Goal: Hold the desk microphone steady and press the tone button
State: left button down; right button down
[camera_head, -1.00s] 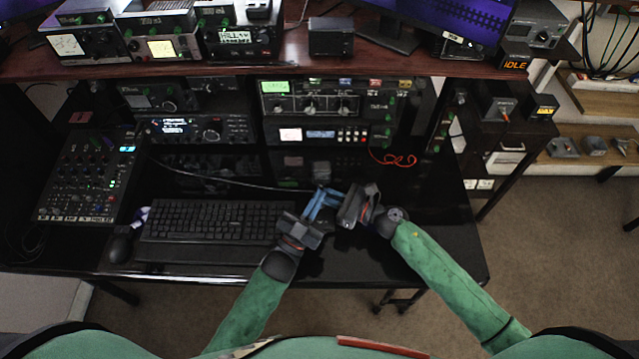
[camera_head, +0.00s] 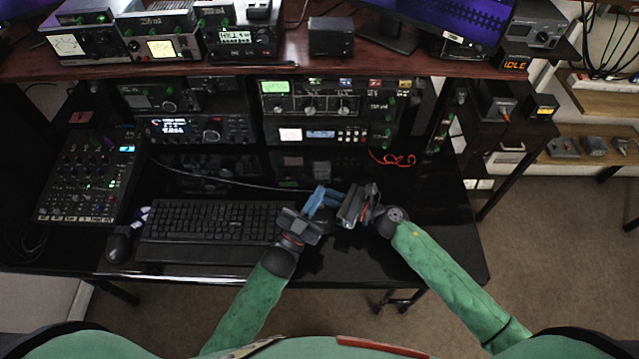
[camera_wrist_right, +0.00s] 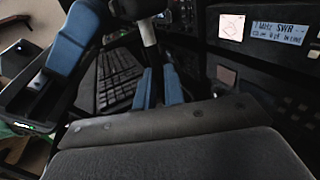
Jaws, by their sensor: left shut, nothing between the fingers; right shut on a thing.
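The desk microphone shows in the right wrist view as a dark head at the top with a pale-banded stem (camera_wrist_right: 149,36) below it. My right gripper (camera_wrist_right: 158,88) is shut around the stem, one blue fingertip on each side. In the head view my right gripper's body (camera_head: 358,205) hides its own fingers, and the microphone is hard to make out against the dark desk. My left gripper (camera_head: 321,197) is shut and empty, its blue fingers close beside the right gripper. Its blue finger (camera_wrist_right: 72,42) also shows near the microphone head. I cannot make out the tone button.
A black keyboard (camera_head: 210,222) lies left of my grippers, with a mouse (camera_head: 118,247) and a mixer (camera_head: 90,178) beyond. Radio units (camera_head: 320,100) stand behind. An orange display (camera_head: 515,65) reads IDLE. A red cord (camera_head: 395,158) lies behind right.

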pick_arm(q)
jog(key=shift+w, duration=0.15)
dwell(0.6)
jog(key=shift+s, duration=0.75)
jog(key=shift+s, duration=0.1)
jog(key=s, duration=0.5)
jog(key=shift+d, duration=0.2)
jog(key=shift+w, duration=0.1)
pick_arm(e)
jog(key=c, duration=1.4)
grip_release()
